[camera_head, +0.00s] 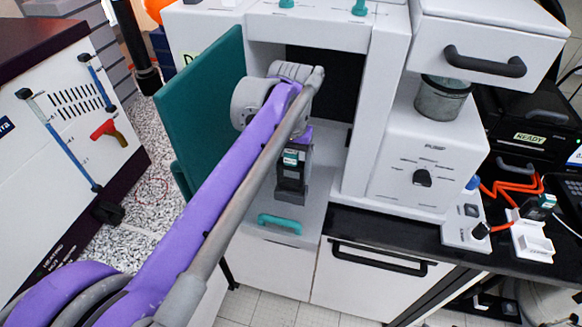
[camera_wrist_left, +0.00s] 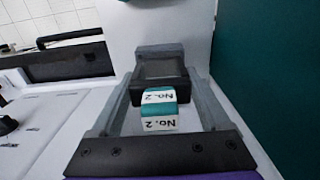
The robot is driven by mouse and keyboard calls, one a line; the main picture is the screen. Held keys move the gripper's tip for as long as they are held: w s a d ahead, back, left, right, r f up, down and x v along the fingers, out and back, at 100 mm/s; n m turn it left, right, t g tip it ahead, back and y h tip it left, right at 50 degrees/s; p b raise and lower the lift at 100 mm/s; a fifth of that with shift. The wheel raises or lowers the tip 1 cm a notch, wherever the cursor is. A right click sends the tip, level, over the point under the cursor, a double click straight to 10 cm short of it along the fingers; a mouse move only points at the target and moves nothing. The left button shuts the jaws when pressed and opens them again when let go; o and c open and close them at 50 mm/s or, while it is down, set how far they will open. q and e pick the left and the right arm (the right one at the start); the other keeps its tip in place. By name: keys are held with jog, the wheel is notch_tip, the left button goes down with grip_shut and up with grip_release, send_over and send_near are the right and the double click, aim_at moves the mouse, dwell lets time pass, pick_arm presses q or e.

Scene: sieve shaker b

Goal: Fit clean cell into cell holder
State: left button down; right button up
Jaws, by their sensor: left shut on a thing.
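My left gripper (camera_head: 292,192) points down in front of the white machine, beside its open teal door. It is shut on the clean cell (camera_head: 291,158), a small dark block with a teal and white end. In the left wrist view the cell (camera_wrist_left: 158,111) shows "No. 2" labels between the two grey fingers. A dark block with a grey surround (camera_wrist_left: 161,66) lies beyond the label; I cannot tell whether it is part of the cell or the cell holder. I cannot identify the cell holder for sure. My right gripper is out of view.
The teal door (camera_head: 203,115) stands open left of the machine's dark recess (camera_head: 335,85). A pump unit (camera_head: 427,165) with a metal cup (camera_head: 442,98) stands to the right. A white stand (camera_head: 531,240) holding a dark and teal piece sits among orange cables.

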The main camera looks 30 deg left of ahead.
aim_at(291, 153)
pick_arm(q)
jog(key=shift+f+b, duration=1.15)
jog(key=shift+f, duration=1.15)
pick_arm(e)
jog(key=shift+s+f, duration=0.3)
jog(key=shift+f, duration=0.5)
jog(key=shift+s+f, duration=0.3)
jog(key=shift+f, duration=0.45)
pick_arm(q)
grip_release()
notch_tip(291, 153, up, 11)
jog(key=shift+f+p, duration=0.1)
jog(key=shift+p, duration=0.4)
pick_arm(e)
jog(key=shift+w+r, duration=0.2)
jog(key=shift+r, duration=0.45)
